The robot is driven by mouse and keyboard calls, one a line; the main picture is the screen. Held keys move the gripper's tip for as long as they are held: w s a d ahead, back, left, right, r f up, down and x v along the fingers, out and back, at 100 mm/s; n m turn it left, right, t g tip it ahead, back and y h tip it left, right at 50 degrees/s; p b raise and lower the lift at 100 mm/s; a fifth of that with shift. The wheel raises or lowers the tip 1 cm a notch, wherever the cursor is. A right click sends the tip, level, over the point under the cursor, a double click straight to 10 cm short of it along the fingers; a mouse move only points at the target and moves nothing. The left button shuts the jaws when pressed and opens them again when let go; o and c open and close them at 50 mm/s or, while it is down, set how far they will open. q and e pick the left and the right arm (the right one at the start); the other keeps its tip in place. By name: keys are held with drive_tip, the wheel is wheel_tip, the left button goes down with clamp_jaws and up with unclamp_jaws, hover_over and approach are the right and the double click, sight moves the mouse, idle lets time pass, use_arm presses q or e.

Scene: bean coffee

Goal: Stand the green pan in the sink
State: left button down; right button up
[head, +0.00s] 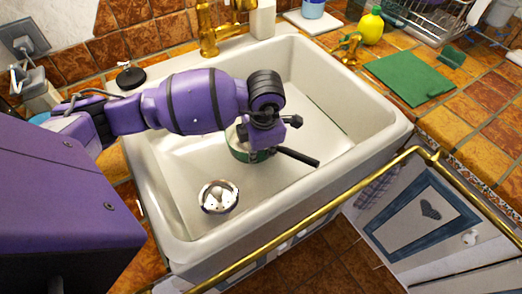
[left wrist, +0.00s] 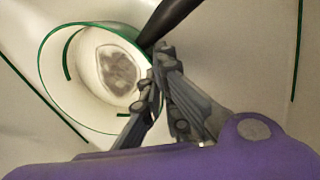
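The green pan (head: 240,154) is in the sink (head: 180,170), partly hidden under my left gripper (head: 262,140) in the head view. Its black handle (head: 299,157) points right. In the left wrist view the pan (left wrist: 88,117) shows a green rim and a pale inside with a grey patch; its dark handle (left wrist: 172,18) runs up and right. My left gripper's fingers (left wrist: 156,68) are close together at the rim near the handle, one on each side of the pan's wall. The exact contact is partly hidden. My right gripper is not in view.
A round metal drain strainer (head: 219,197) sits at the sink's front left. A pale green-edged piece (head: 310,122) lies under the pan. The gold tap (head: 207,35) stands behind. A green board (head: 410,77) and yellow bottle (head: 371,27) are right. A gold rail (head: 330,205) runs in front.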

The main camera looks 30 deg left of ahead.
use_arm(q)
drive_tip(key=shift+f, duration=0.15)
drive_tip(key=c, duration=2)
unclamp_jaws()
drive_tip(key=r, duration=0.8)
drive_tip(key=s+d+r, duration=0.1)
drive_tip(key=r, duration=0.3)
drive_tip(key=shift+r, duration=0.15)
